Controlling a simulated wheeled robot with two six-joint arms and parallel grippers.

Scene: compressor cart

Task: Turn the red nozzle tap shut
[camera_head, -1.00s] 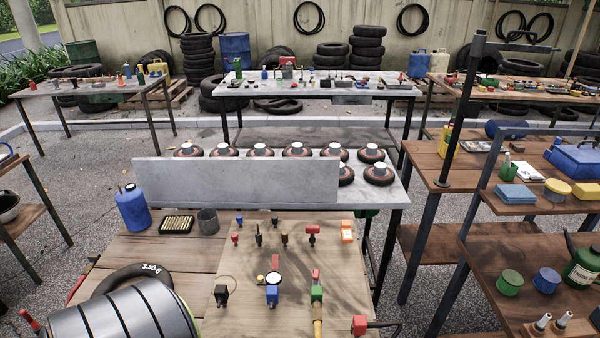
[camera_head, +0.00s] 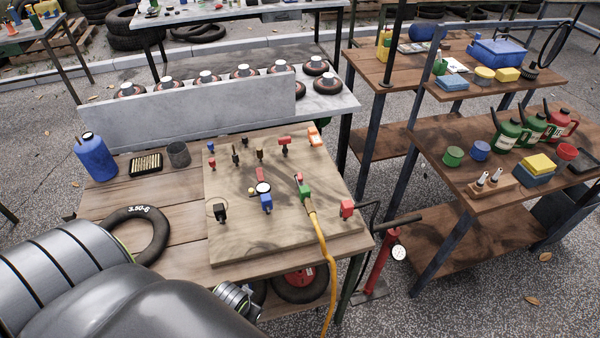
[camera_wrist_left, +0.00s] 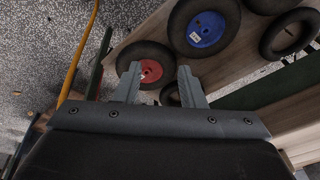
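A wooden board (camera_head: 235,235) on the workbench carries several small fittings. A red block-shaped fitting (camera_head: 346,208) sits at its right front corner, with a black hose. A green fitting (camera_head: 305,191) has a small red lever and a yellow hose. A blue fitting (camera_head: 267,203) has a round gauge and a red piece behind it. A red-topped fitting (camera_head: 284,141) stands at the back. I cannot tell which is the nozzle tap. My left gripper (camera_wrist_left: 158,84) is open and empty in the left wrist view, below the bench top by wheels. My right gripper is not in view.
A blue bottle (camera_head: 95,157), a black tire (camera_head: 137,232) and a dark cup (camera_head: 178,154) are on the bench's left. The yellow hose (camera_head: 324,255) hangs over the front edge. A red pump (camera_head: 380,262) stands at the right. A red-hubbed wheel (camera_wrist_left: 151,71) lies under the bench.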

